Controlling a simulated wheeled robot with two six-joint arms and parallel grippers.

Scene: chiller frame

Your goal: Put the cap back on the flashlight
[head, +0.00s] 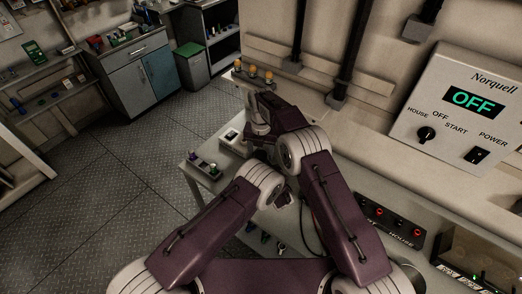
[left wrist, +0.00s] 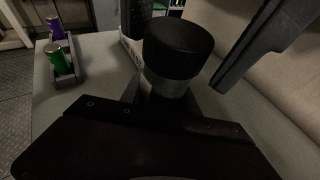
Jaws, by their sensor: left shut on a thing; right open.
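In the left wrist view a round black cap (left wrist: 178,45) with a ribbed rim sits over the grey metal neck of the flashlight (left wrist: 166,87), which stands roughly upright. I cannot tell whether the cap is screwed tight. My left gripper (left wrist: 163,106) is shut on the flashlight's body below the neck; the grip itself is mostly hidden. My right gripper (head: 259,108) is open; its dark fingers (left wrist: 262,45) stand on either side of the cap, and the right one shows a gap. In the head view my arms largely hide the flashlight and cap.
A small tray (head: 205,170) holds a purple and a green battery (left wrist: 56,56) at the table's left. A white box with a dark top (head: 230,135) is near my grippers. Orange-topped items (head: 254,73) stand behind. A panel reading OFF (head: 468,105) is on the right wall.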

